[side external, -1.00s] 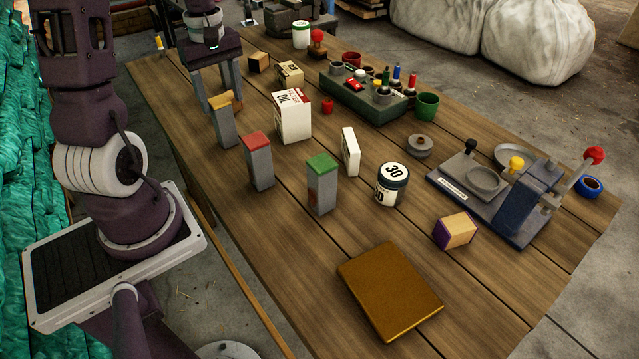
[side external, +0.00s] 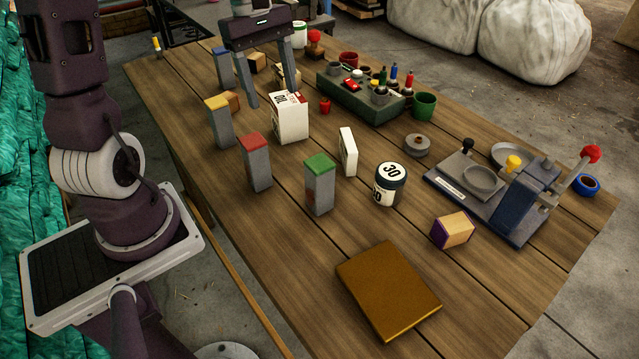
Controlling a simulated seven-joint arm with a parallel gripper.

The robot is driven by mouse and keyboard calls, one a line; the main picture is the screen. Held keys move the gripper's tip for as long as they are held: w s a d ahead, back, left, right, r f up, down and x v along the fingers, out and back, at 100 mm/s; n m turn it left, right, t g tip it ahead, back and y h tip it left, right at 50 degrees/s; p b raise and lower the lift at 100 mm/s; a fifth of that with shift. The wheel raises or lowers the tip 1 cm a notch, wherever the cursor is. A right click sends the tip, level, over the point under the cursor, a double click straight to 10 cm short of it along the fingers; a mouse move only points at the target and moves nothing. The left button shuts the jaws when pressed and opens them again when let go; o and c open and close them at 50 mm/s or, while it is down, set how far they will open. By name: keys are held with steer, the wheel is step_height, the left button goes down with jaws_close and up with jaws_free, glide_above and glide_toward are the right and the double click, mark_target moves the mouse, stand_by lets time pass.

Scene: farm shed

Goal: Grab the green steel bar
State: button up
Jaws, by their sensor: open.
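The green steel bar (side external: 319,190) is a grey upright block with a green top. It stands on the wooden table, right of the red-topped bar (side external: 257,168). My gripper (side external: 271,90) is at the back of the table, pointing down with its two grey fingers apart. It is empty and well away from the green bar, up and left of it in the picture. The white box (side external: 289,120) is just in front of my gripper and may hide part of a fingertip.
A yellow-topped bar (side external: 219,126) and a blue-topped bar (side external: 221,68) stand further back in line. A white slab (side external: 348,152) and a black-and-white jar (side external: 389,186) stand right of the green bar. A brown board (side external: 388,290) lies in front.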

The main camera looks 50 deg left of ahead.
steer(key=h, duration=0.2)
glide_toward(316, 163)
steer(key=w+f, duration=0.1)
steer(key=w, duration=0.1)
steer(key=shift+g, duration=0.3)
steer(key=x, duration=0.7)
steer(key=s+x, duration=0.1)
steer(key=x, duration=0.3)
steer(key=shift+a, duration=0.2)
steer(key=shift+d+f, duration=0.2)
steer(key=shift+f, duration=0.3)
jaws_close()
